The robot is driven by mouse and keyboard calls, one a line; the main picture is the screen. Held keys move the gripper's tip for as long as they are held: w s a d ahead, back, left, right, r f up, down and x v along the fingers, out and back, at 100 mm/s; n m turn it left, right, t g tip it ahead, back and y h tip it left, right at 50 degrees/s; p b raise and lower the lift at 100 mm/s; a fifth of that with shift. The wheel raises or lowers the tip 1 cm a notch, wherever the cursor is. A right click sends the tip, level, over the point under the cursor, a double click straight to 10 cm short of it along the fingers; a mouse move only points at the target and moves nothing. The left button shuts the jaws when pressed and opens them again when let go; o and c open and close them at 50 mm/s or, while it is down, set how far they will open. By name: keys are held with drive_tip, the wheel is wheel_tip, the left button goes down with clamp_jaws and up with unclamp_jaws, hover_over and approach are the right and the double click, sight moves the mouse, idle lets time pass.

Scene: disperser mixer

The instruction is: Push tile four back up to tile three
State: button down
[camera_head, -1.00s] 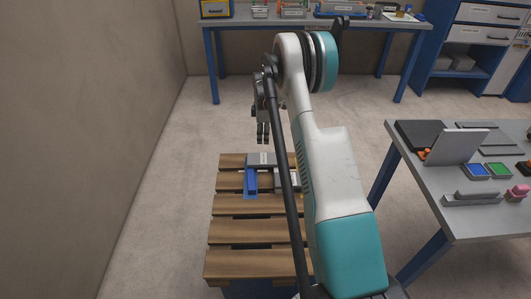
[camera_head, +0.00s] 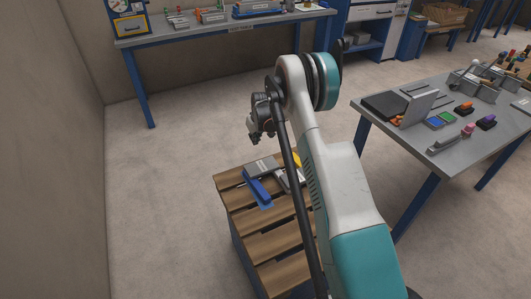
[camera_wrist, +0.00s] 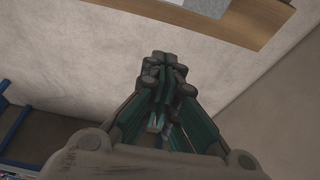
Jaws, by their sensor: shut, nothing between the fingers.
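Grey tiles lie on a slatted wooden pallet top, one at the far edge (camera_head: 260,165) and one nearer and to the right (camera_head: 281,178), partly hidden by my arm. I cannot read any numbers, so I cannot tell which is tile three or tile four. A blue bar-like piece (camera_head: 257,188) lies against their left side. My gripper (camera_head: 254,137) is shut and empty, in the air beyond the pallet's far edge. In the wrist view its closed fingers (camera_wrist: 165,65) hang over bare floor, apart from a grey tile (camera_wrist: 198,8) at the top edge.
The pallet top (camera_head: 262,246) has bare slats toward me. A yellow piece (camera_head: 297,159) shows beside my arm. A grey table (camera_head: 470,150) with tools and blocks stands at right, a workbench (camera_head: 220,32) at the back. A wall is at left; floor between is clear.

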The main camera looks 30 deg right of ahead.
sight(260, 162)
drive_tip(key=f+b, duration=0.2)
drive_tip(key=f, duration=0.2)
drive_tip(key=f+b, duration=0.2)
drive_tip(key=f, duration=0.3)
drive_tip(key=shift+w+f+b, duration=0.2)
drive_tip(key=shift+f+b, duration=0.05)
drive_tip(key=shift+b, duration=0.1)
drive_tip(key=shift+s, duration=0.6)
drive_tip(key=s, duration=0.4)
drive_tip(key=shift+s+d+b, duration=0.1)
drive_tip(key=shift+s+b, duration=0.25)
